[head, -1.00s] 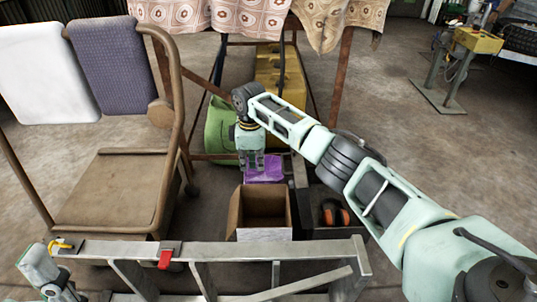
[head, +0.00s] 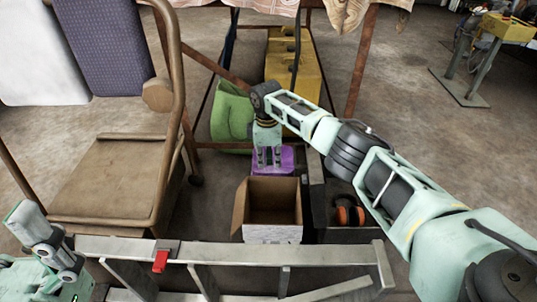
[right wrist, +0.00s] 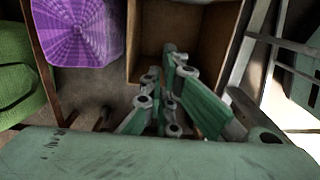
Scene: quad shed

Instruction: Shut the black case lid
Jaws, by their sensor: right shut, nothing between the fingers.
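A low black case (head: 318,228) stands right of the open cardboard box in the head view, partly under my right arm. Orange-and-black earmuffs (head: 348,215) lie at it. A dark upright panel (head: 316,182) behind the cardboard box may be its lid; my arm hides part, so I cannot tell its angle. My right gripper (head: 268,158) points down in front of a purple object (head: 287,161), behind the cardboard box. Its fingers are shut and empty, as the right wrist view (right wrist: 165,105) also shows. My left gripper (head: 65,258) is at the lower left; its fingers are unclear.
The cardboard box (head: 240,208) is open and close to my right gripper. A metal ladder (head: 225,250) lies across the front. A green container (head: 232,118) and yellow cases (head: 300,92) are behind, under a cloth-covered table.

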